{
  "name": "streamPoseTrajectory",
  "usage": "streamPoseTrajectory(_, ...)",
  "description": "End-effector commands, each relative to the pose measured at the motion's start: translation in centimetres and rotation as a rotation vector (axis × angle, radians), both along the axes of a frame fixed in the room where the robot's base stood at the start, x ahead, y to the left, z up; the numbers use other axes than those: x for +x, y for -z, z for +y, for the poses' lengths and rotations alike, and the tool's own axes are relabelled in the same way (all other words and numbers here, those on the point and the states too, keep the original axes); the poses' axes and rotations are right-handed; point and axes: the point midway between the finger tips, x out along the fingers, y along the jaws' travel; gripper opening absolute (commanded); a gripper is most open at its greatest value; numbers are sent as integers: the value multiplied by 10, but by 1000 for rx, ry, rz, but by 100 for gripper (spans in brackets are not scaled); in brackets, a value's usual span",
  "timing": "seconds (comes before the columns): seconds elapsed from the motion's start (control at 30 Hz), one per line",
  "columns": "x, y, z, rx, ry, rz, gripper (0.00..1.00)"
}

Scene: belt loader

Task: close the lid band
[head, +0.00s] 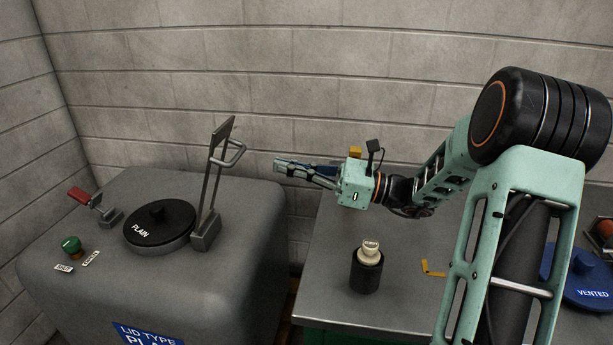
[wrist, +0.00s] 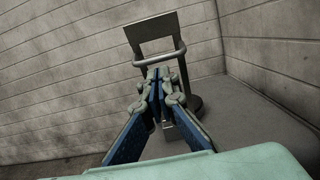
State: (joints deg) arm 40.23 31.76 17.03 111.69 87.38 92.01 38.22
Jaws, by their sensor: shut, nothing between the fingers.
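The lid band (head: 211,180) stands raised, hinged in a grey bracket (head: 206,235) right of the black lid marked PLAIN (head: 160,222). A loop handle (head: 236,160) juts from its right side. The lid lies flat on the grey loader body. A red-handled latch (head: 79,195) stands left of the lid. My gripper (head: 277,164) is shut and empty, right of the loop handle and apart from it, pointing toward it. In the wrist view the shut fingertips (wrist: 154,74) show just below the band's crossbar (wrist: 160,58); the band's flat plate (wrist: 150,30) rises above.
A green knob (head: 71,244) stands at the loader's front left. A metal table (head: 335,270) on the right bears a black holder with a cream plug (head: 370,252), a yellow bracket (head: 432,268) and a blue VENTED lid (head: 580,285). A block wall (head: 330,70) stands close behind.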

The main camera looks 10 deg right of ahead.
Motion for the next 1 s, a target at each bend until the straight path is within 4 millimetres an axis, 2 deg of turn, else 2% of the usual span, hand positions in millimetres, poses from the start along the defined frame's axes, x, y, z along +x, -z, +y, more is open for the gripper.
streamPoseTrajectory(0.03,3,1,11,-2,-4,-2,0)
streamPoseTrajectory(0.2,15,-4,40,-2,-3,-2,0)
streamPoseTrajectory(0.4,23,-8,58,-2,-1,0,0)
streamPoseTrajectory(1.0,25,-14,62,-11,0,3,0)
